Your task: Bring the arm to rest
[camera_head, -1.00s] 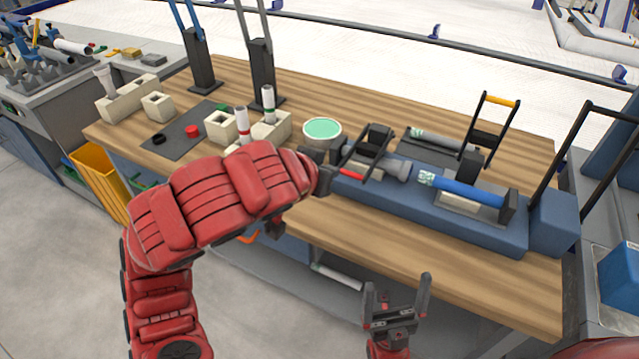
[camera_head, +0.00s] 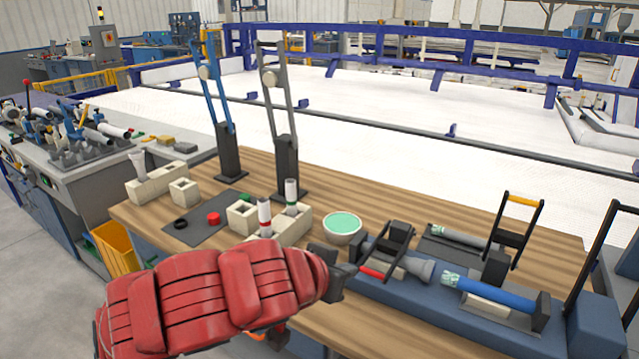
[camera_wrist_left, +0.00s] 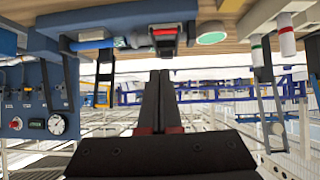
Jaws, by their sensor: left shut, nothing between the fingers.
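My left arm (camera_head: 225,295), red and segmented, comes in from the lower left of the head view. Its dark left gripper (camera_head: 348,272) is small and partly hidden behind the arm, in front of the blue fixture (camera_head: 415,298) on the bench. In the left wrist view the two dark fingers (camera_wrist_left: 159,85) lie together, shut and empty. The wooden bench (camera_wrist_left: 135,17) shows along the top of that view, upside down. My right gripper is out of view.
The wooden bench (camera_head: 400,210) carries a green-topped bowl (camera_head: 342,226), a blue pipe (camera_head: 492,293), beige blocks (camera_head: 160,188) and two capped white tubes (camera_head: 291,194). Two tall lever stands (camera_head: 287,160) rise at the back. A yellow bin (camera_head: 115,249) stands at left.

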